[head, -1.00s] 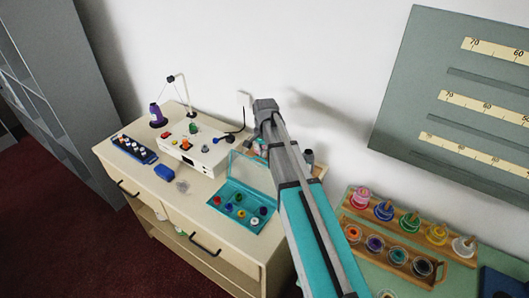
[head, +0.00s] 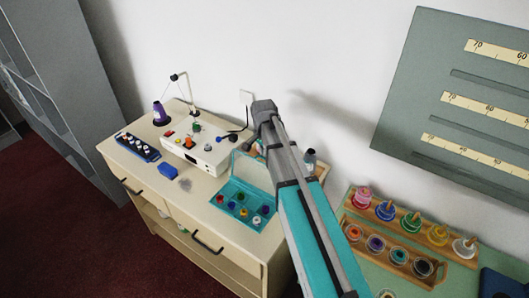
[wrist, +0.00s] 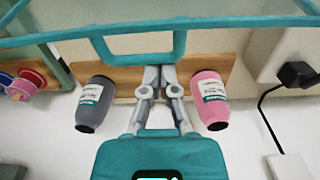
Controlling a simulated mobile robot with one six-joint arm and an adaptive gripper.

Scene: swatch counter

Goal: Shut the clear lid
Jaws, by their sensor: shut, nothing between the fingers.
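The teal box (head: 224,205) sits on the cream cabinet with its clear lid (head: 253,172) raised at the back. In the wrist view the lid's teal rim (wrist: 225,25) crosses the top, with a teal loop handle (wrist: 118,60) hanging from it. My gripper (wrist: 160,68) is shut and empty. Its fingertips are at the handle's lower edge; I cannot tell whether they touch it. In the head view my arm hides the gripper and part of the area beside the lid.
A white machine (head: 205,152) stands left of the box. Wooden spool racks (head: 397,255) are at right.

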